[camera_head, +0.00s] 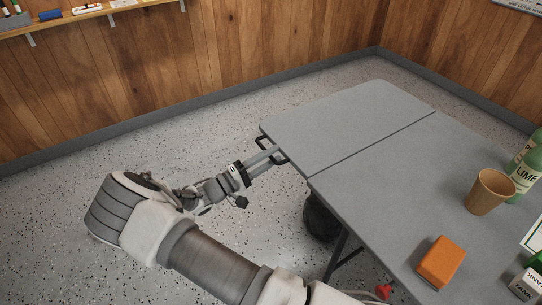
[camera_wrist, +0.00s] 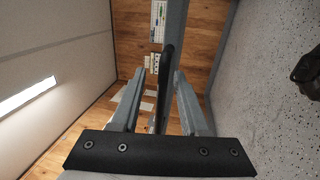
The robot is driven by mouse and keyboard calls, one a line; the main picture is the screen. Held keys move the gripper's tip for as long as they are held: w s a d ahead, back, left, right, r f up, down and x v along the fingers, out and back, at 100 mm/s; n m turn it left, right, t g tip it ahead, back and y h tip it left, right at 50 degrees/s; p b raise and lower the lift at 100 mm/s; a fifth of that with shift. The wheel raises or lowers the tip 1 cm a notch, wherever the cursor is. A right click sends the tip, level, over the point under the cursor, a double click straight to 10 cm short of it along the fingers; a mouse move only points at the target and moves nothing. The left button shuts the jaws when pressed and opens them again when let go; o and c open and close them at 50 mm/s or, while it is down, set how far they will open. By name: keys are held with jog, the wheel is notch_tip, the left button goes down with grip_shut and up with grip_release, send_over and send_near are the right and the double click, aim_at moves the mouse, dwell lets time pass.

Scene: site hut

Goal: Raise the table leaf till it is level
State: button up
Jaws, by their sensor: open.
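The grey table leaf (camera_head: 345,115) is at the far left end of the table (camera_head: 385,185), beyond a thin dark seam. It looks about level with the table top, with no clear tilt at the seam. A black handle (camera_head: 283,160) sits on the leaf's left edge. My gripper (camera_head: 272,155) reaches this edge from the left, with its fingers at the handle. In the wrist view, the two fingers of my gripper (camera_wrist: 157,75) are apart, with the dark handle (camera_wrist: 167,62) between them. Whether either finger touches it I cannot tell.
An orange block (camera_head: 441,262), a brown cup (camera_head: 490,191) and green bottles (camera_head: 525,178) stand on the near right of the table. A black bin (camera_head: 320,218) is on the floor under it. A shelf (camera_head: 75,16) runs along the wood wall. The speckled floor left of the leaf is clear.

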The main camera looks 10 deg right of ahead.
jog(key=p+v, duration=0.1)
jog(key=v, duration=1.6)
jog(key=shift+p, duration=0.35)
jog(key=shift+s+a, duration=0.1)
